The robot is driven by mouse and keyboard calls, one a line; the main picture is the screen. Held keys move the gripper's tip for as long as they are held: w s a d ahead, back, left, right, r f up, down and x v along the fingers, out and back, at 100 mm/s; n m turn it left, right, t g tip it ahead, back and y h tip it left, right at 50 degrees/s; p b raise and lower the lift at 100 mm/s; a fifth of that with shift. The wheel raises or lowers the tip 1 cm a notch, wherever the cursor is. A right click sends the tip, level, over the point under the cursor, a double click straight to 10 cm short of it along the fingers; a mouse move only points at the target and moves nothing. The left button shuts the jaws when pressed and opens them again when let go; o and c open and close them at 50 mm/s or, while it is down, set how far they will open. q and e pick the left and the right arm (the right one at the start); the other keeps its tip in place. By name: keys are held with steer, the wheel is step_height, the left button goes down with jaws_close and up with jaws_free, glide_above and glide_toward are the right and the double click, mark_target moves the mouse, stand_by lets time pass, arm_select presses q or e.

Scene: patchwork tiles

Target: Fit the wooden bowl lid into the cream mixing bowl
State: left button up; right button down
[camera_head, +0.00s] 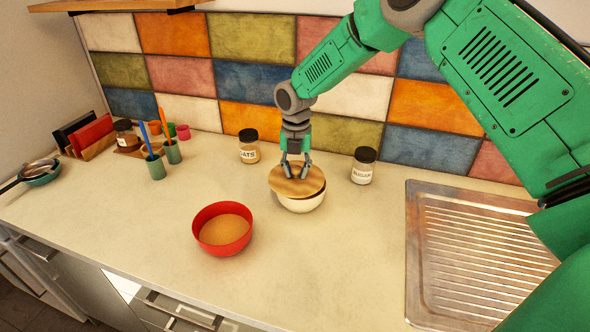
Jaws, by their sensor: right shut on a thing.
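The cream mixing bowl (301,205) stands on the counter, right of centre. The round wooden bowl lid (296,186) is over its mouth, shifted a little to the left and slightly tilted. Part of the bowl's rim shows at the right beneath the lid. I cannot tell whether the lid touches the rim. My left gripper is not in view.
A red bowl (222,229) with brown contents stands front left of the cream bowl. The oats jar (249,152) and sugar jar (363,170) stand behind on either side. A metal drainboard (475,255) lies at the right. Green cups (156,168) holding utensils stand at the left.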

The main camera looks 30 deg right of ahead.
mark_target(300, 167)
steer(key=shift+d+f, duration=0.15)
steer(key=shift+d, duration=0.55)
steer(key=shift+a, duration=0.2)
steer(key=shift+d+f, duration=0.3)
steer(key=shift+f, duration=0.3)
steer(key=shift+a+f, duration=0.15)
steer(key=c, duration=1.3)
jaws_free()
steer(key=shift+o, duration=0.2)
step_height(300, 167, up, 12)
steer(key=shift+w+f, duration=0.1)
